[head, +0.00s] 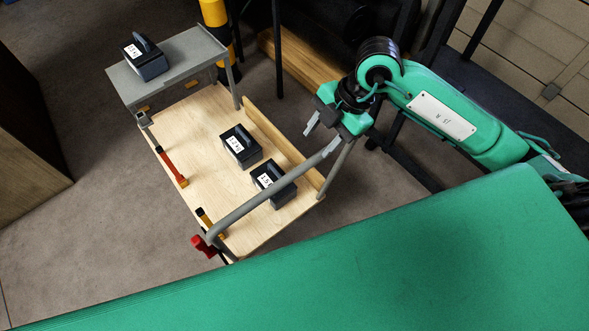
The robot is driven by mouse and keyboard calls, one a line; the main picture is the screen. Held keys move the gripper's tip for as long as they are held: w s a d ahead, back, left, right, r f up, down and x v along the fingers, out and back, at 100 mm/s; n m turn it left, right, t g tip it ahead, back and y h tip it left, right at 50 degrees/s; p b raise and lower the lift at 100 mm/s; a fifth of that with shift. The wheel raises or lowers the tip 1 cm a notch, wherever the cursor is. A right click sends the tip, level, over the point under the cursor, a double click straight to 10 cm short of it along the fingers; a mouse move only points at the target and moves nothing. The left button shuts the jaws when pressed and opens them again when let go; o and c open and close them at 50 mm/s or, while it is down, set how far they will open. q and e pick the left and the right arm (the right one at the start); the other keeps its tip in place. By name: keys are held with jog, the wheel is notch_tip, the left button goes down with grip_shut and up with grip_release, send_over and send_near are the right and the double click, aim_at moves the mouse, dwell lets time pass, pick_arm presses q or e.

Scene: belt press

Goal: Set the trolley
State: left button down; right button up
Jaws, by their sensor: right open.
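The trolley (190,125) has a pale wooden deck, a grey raised shelf (185,65) at its far end and a grey tube push handle (262,194) at its near end. Two black weight blocks with white labels stand on the deck, one near the middle (241,146) and one nearer the handle (272,184). A third black block (146,60) stands on the grey shelf. My right gripper (322,136) is open and empty, with its fingers near the right end of the handle; I cannot tell if they touch it. My left gripper is out of view.
A red-and-orange lever (171,167) and a red knob (198,242) sit along the trolley's left side. A yellow-and-black post (215,22) stands behind it. A wooden beam (300,65) lies at the back. Carpet floor is clear left of the trolley.

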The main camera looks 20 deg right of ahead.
aim_at(293, 174)
jog(key=p+x, duration=0.3)
jog(key=x, duration=1)
jog(key=shift+s+a+f, duration=0.15)
jog(key=shift+f, duration=0.1)
jog(key=shift+c, duration=0.2)
grip_shut()
